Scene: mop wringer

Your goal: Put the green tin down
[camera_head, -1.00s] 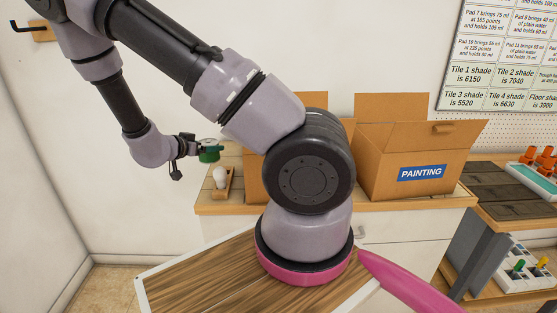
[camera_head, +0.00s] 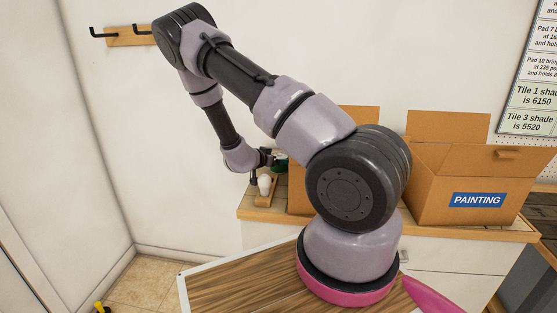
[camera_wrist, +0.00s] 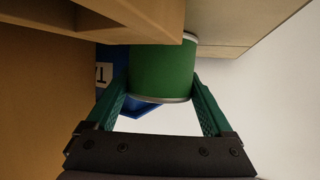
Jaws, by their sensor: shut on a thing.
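The green tin (camera_wrist: 162,72) is a cylinder with a pale metal rim, held between the two green fingers of my gripper (camera_wrist: 163,85) in the wrist view. A tan edge covers part of the tin at the top of that view. In the head view the tin (camera_head: 281,160) is small and partly hidden, just right of my gripper (camera_head: 268,157). There it appears by the left side of the cardboard boxes, above the back of the wooden counter (camera_head: 470,233). I cannot tell whether the tin touches a surface.
A white bulb-shaped thing (camera_head: 264,184) on a wooden stand is at the counter's left end, close below my gripper. An open cardboard box labelled PAINTING (camera_head: 477,198) stands to the right.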

